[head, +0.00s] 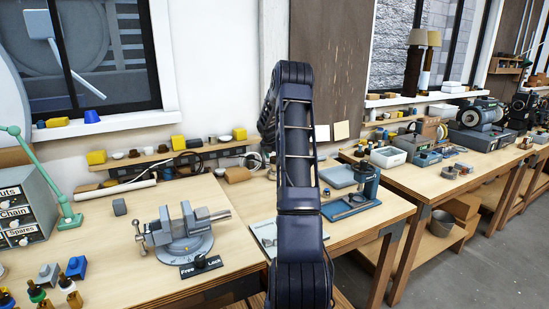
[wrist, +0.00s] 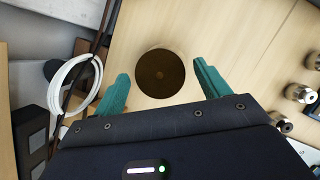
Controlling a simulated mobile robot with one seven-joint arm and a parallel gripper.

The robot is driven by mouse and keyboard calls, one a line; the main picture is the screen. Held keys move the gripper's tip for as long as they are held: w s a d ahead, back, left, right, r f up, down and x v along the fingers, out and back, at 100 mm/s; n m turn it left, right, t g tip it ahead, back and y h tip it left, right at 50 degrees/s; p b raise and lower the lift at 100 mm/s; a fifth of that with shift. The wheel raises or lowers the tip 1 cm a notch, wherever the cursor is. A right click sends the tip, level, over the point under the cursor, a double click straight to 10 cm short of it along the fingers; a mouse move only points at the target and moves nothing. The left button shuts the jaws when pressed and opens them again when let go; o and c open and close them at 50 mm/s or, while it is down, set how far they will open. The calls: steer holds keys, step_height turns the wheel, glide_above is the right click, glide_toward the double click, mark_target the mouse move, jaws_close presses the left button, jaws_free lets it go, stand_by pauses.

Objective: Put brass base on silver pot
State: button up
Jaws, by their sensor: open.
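In the wrist view a round brown, brass-like piece (wrist: 160,73), perhaps the brass base, stands on a pale wooden surface, seen from above. My gripper (wrist: 160,68) has its two teal fingers apart, one on each side of this piece, with gaps showing on both sides. The height of the fingers over it is hard to tell. In the head view a grey metal pot (head: 440,222) sits on the low shelf under the right bench; I cannot tell if it is the silver pot. My gripper is hidden behind my arm there.
In the wrist view several silvery parts (wrist: 299,93) stand at the right, and a coiled white cable (wrist: 75,88) lies at the left.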

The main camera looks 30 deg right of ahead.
steer(key=shift+r, duration=0.6)
steer(key=v, duration=1.2)
steer(key=s+a+r+m, duration=0.6)
steer(key=s+a+r, duration=0.3)
steer(key=s+a, duration=0.2)
steer(key=s+a+r+m+t+y, duration=0.15)
steer(key=s+a+m, duration=0.5)
steer(key=s, duration=0.65)
steer(key=s+a+r+m, duration=0.3)
steer(key=s+a+m, duration=0.35)
steer(key=s, duration=0.65)
steer(key=s+a+f+m+y, duration=0.1)
steer(key=s+a+f+m, duration=0.1)
steer(key=s, duration=0.5)
steer(key=s+a+f+m+y, duration=0.1)
steer(key=s+a+f+m, duration=0.2)
steer(key=s, duration=0.4)
steer(key=shift+m+t, duration=0.35)
steer(key=shift+m, duration=0.05)
